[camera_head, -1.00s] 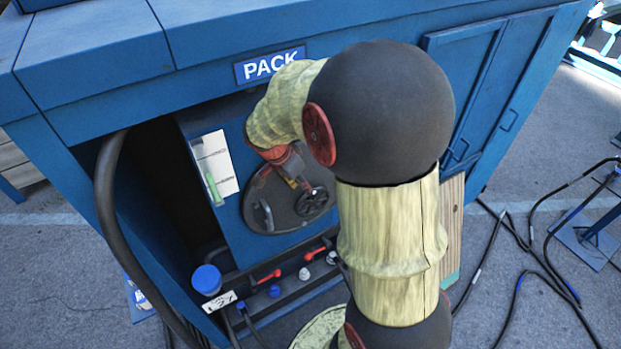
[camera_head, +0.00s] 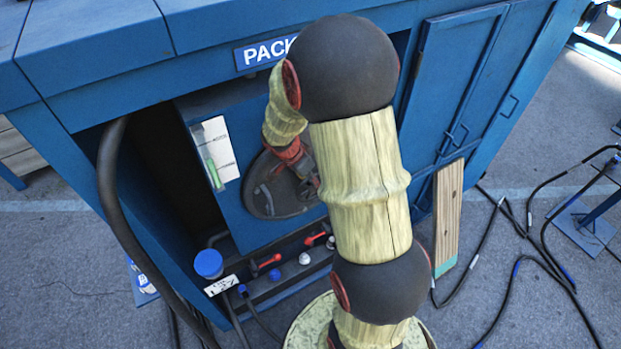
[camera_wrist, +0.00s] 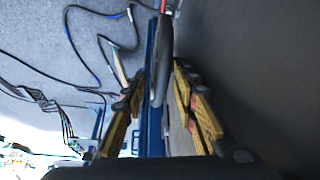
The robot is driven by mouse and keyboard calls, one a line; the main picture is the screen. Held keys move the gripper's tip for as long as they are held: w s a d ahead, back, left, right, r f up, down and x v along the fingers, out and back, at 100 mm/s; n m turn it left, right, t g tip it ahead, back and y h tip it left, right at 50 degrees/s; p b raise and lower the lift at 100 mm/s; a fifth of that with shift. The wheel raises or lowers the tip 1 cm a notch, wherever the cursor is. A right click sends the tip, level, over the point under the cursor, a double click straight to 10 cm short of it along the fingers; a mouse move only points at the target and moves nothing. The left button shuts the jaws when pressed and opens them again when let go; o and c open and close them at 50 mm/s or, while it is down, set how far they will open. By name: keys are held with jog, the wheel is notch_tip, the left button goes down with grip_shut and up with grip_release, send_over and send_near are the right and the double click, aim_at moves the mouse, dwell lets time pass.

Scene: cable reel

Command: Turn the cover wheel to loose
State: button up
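The cover (camera_head: 262,203) is a dark round disc on the blue panel under the PACK sign. Its cover wheel (camera_head: 311,184) is mostly hidden behind my arm in the head view. My gripper (camera_head: 303,176) is at the right part of the cover, by the wheel, and its fingertips are hidden there. In the wrist view my gripper (camera_wrist: 159,82) has its yellow-padded fingers spread apart. A dark grey curved rim (camera_wrist: 163,62), apparently the wheel seen edge-on, lies between them with gaps on both sides. The dark surface on the right is apparently the cover.
A curved bar handle (camera_head: 266,197) is on the cover's left part. Red levers (camera_head: 267,262) and round caps sit on a ledge below. A thick black hose (camera_head: 110,190) hangs at the left opening. A wooden board (camera_head: 448,215) leans at the right; cables lie on the ground.

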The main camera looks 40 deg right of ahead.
jog(key=shift+c, duration=0.5)
grip_shut()
jog(key=shift+a+f+b, duration=0.15)
jog(key=shift+f+b, duration=0.05)
jog(key=shift+b, duration=0.8)
jog(key=h+b, duration=0.1)
jog(key=b, duration=0.1)
jog(key=shift+w+a+f+b, duration=0.1)
jog(key=shift+a+f+b, duration=0.05)
jog(key=shift+b, duration=0.2)
jog(key=b, duration=0.2)
jog(key=h+b, duration=0.1)
jog(key=b, duration=0.1)
jog(key=shift+a+f+b, duration=0.15)
jog(key=shift+a+b, duration=0.1)
jog(key=shift+b, duration=0.05)
jog(key=h+b, duration=0.1)
jog(key=b, duration=0.4)
jog(key=a+g+h+b, duration=0.1)
jog(key=h+b, duration=0.1)
jog(key=b, duration=0.2)
jog(key=shift+w+a+f+b, duration=0.1)
jog(key=shift+w+f+b, duration=0.1)
jog(key=shift+b, duration=0.2)
jog(key=shift+a+h+b, duration=0.1)
jog(key=shift+h+b, duration=0.3)
jog(key=shift+b, duration=0.9)
jog(key=shift+r, duration=0.1)
